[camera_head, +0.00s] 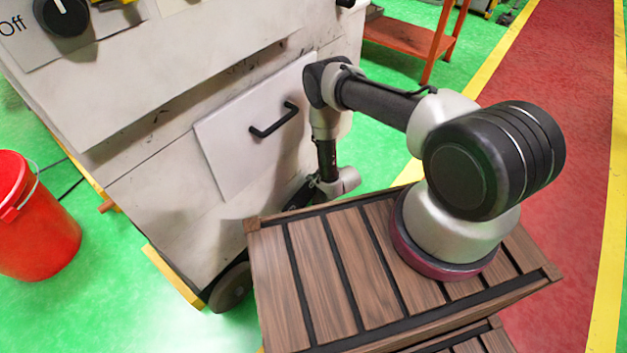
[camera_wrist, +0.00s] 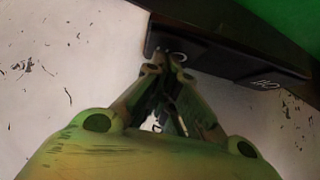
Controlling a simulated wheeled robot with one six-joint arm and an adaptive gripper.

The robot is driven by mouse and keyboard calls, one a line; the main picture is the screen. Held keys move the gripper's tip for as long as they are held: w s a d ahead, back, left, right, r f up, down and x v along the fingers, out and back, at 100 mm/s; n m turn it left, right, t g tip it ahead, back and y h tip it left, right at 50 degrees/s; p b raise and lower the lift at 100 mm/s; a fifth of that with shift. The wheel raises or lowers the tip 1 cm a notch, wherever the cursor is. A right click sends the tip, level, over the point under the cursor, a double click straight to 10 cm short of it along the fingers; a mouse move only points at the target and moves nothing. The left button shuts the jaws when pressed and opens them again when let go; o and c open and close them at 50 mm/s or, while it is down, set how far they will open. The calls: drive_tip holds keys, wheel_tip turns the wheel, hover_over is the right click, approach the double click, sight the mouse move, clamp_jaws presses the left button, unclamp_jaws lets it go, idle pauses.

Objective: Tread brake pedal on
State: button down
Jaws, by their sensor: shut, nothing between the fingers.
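In the wrist view, a dark pedal unit (camera_wrist: 225,66) runs across the upper middle, against a pale, scuffed surface. A pale marking that looks like "Off" (camera_wrist: 265,84) is on its right part. Another marking near my fingertips is partly hidden and cannot be read for sure. My gripper (camera_wrist: 168,66) is shut and empty, with its fingertips at the left part of the unit. I cannot tell whether they touch it. In the head view my wrist is low beside the white machine (camera_head: 130,140); the fingertips and the pedals are not clear there.
The machine has a panel with a black handle (camera_head: 273,120) and a black knob (camera_head: 62,14) marked "Off". A red bucket (camera_head: 38,225) stands at left. An orange-red stand (camera_head: 405,38) is at the back. A wooden slatted top (camera_head: 290,285) lies under my arm's base.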

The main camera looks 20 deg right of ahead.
drive_tip(key=shift+w+d+f+m+g+y, duration=0.4)
drive_tip(key=shift+d+f+m+g+y, duration=0.1)
drive_tip(key=shift+d+f+g+y, duration=0.2)
drive_tip(key=shift+w+d+f, duration=0.1)
drive_tip(key=shift+f, duration=0.4)
drive_tip(key=shift+w+d+f, duration=0.1)
drive_tip(key=shift+f, duration=0.4)
